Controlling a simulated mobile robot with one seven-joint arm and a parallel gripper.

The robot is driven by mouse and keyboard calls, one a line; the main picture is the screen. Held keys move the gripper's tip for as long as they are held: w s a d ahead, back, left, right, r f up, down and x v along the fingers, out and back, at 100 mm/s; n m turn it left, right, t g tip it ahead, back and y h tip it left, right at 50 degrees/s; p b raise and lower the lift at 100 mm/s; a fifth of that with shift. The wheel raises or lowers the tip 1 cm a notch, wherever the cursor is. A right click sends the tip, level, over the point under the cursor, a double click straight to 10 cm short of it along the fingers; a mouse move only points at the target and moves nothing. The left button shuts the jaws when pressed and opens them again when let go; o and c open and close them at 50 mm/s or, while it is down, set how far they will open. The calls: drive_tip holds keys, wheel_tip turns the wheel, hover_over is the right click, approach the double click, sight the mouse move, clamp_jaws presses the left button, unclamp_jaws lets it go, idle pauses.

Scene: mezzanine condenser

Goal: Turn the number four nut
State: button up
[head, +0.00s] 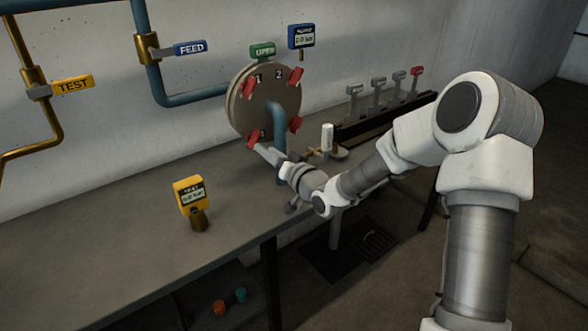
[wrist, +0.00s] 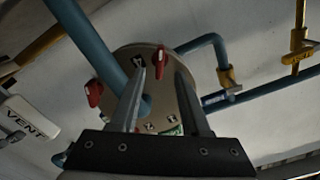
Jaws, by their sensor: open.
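A round flange plate (head: 234,108) with red-handled nuts and number labels stands on the bench; it also shows upside down in the wrist view (wrist: 112,62). My gripper (head: 264,152) is at its lower left, close to the lower-left red nut (head: 253,141). In the wrist view, my open fingers (wrist: 162,80) point at the plate, and that red nut (wrist: 161,62) shows between their tips. I cannot tell whether they touch it. Another red nut, the lower-right one (head: 295,124), also shows in the wrist view (wrist: 93,93).
A blue pipe (head: 279,125) runs down in front of the plate and passes left of my fingers in the wrist view (wrist: 85,40). A white VENT handle (head: 327,138) stands to the right. A yellow meter (head: 190,195) is on the bench, with bare bench around it.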

drive_tip(key=p+v, duration=0.1)
drive_tip(key=v, duration=1)
drive_tip(key=shift+s+d, duration=0.2)
drive_tip(key=shift+s, duration=0.05)
drive_tip(key=shift+r, duration=0.1)
drive_tip(key=s+d+r+g+h+p, duration=0.2)
drive_tip(key=s+d+r+h+p, duration=0.3)
drive_tip(key=r, duration=0.5)
drive_tip(key=s+d+r+g+h+p, duration=0.2)
drive_tip(key=s+d+r+h+p, duration=0.15)
drive_tip(key=d+r+h, duration=0.45)
drive_tip(key=s+a+r+g+y+p, duration=0.1)
drive_tip(key=s+g, duration=0.1)
drive_tip(key=s, duration=0.8)
drive_tip(key=s+a+g+y+p, duration=0.2)
drive_tip(key=s+g, duration=0.1)
drive_tip(key=s, duration=0.7)
drive_tip(key=shift+s+a+r+m, duration=0.2)
drive_tip(key=shift+s+r+m, duration=0.1)
drive_tip(key=shift+r, duration=0.1)
